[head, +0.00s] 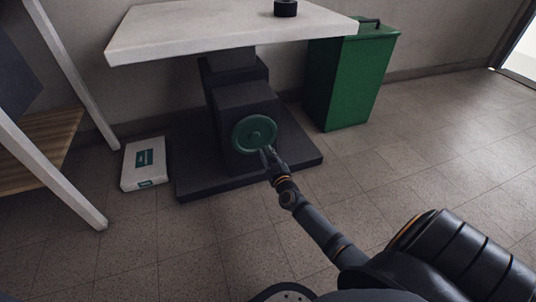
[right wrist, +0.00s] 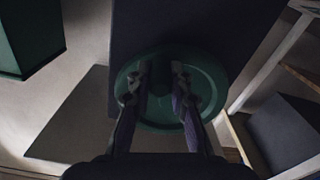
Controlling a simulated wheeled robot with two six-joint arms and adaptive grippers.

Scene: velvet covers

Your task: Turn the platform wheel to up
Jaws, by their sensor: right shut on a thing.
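The green round platform wheel (head: 254,132) is on the front of the dark pedestal (head: 243,103) under the white-topped platform (head: 220,27). My right gripper (head: 267,154) reaches the lower right part of the wheel and is shut on it. In the right wrist view the wheel (right wrist: 207,80) lies behind the two fingers (right wrist: 162,75), which point at its face with a gap between them. The exact part of the wheel between the fingertips is hard to make out. My left gripper is in neither view.
A green bin (head: 345,85) with a handled lid stands right of the pedestal. A white box with a green label (head: 146,168) lies on the floor to the left, beside a white-legged shelf (head: 65,75). A small black object (head: 286,8) sits on the platform top. The floor at right is clear.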

